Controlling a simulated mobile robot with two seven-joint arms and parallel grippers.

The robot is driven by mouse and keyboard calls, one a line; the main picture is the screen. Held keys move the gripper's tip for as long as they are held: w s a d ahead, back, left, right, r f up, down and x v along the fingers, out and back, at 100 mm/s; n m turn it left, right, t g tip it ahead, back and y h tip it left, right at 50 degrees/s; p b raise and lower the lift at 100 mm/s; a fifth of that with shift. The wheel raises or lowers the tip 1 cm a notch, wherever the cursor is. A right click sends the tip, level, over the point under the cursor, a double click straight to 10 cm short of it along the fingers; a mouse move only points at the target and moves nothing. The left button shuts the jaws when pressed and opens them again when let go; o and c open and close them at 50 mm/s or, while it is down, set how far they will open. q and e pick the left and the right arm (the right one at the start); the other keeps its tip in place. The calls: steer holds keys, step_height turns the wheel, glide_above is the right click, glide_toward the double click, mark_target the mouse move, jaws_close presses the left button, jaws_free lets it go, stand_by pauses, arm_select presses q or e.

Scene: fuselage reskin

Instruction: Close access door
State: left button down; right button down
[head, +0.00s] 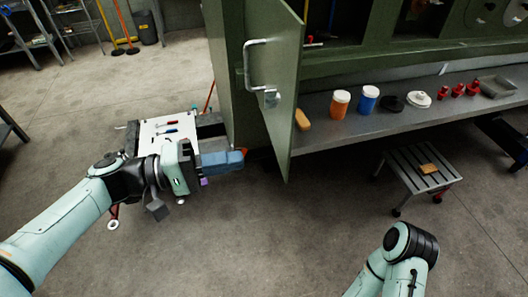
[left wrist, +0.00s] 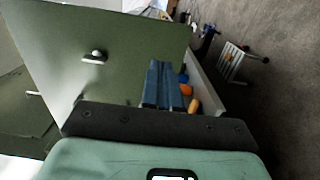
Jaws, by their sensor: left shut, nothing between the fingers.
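The green access door (head: 282,85) stands swung open, its flat face and free edge toward me. The fingers (left wrist: 163,85) also show shut in the left wrist view. The gap to the door cannot be judged. My right gripper is out of view.
A grey ledge (head: 420,122) right of the door holds an orange jar (head: 340,104), a blue jar (head: 368,100) and several red parts. A step stool (head: 418,168) stands below. A tool cart (head: 165,130) is behind my left gripper. The floor in front is clear.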

mark_target(281, 153)
arm_select(q)
steer(key=p+x, duration=0.1)
steer(key=x, duration=0.5)
steer(key=shift+d, duration=0.35)
steer(key=shift+w, duration=0.1)
